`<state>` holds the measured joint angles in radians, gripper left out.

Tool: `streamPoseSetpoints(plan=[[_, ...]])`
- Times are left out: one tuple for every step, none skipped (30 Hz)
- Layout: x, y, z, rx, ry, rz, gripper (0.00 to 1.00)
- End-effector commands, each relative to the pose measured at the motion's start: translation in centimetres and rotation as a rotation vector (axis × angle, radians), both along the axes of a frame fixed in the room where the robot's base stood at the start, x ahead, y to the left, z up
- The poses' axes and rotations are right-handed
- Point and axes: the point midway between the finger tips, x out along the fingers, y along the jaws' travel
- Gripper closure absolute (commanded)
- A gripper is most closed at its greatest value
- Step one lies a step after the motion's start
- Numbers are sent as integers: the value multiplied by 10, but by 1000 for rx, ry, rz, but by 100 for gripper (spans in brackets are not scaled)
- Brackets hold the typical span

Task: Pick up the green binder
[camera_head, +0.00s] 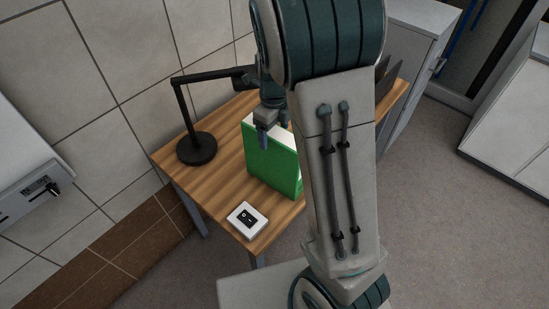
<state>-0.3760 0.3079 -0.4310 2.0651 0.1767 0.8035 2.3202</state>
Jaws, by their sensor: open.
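The green binder (270,162) stands upright on the wooden table (222,189), with its pale top edge facing up. My gripper (263,142) is open and points down at the binder's upper left part. One finger shows in front of the green face, near the top edge. Whether the fingers touch the binder or straddle it, I cannot tell. My arm hides the right part of the binder and some of the table behind it.
A black desk lamp (196,148) stands left of the binder, its arm reaching behind my gripper. A white switch box (247,220) lies near the table's front corner. A grey cabinet (411,62) stands behind right. Tiled wall borders the table's left.

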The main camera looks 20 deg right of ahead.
Motion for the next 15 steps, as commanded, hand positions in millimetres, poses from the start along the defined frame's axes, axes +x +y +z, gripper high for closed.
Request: streamPoseSetpoints(plan=[[0,0,-3,0,2,0,24],[0,0,-4,0,2,0,24],[0,-1,-8,0,2,0,24],[0,-1,-11,-1,3,0,24],[0,-1,-15,-1,4,0,24],[1,-1,-21,-1,4,-1,24],[1,-2,-26,-1,4,-1,24],[1,-2,-30,-1,4,-1,24],[1,-2,-36,-1,5,0,24],[1,-2,-41,0,4,0,24],[1,-2,-44,-1,3,0,24],[1,-2,-48,-1,3,-1,24],[2,-2,-50,-1,2,-1,24],[2,-2,-51,-1,1,0,24],[2,-2,-53,-1,-1,0,24]])
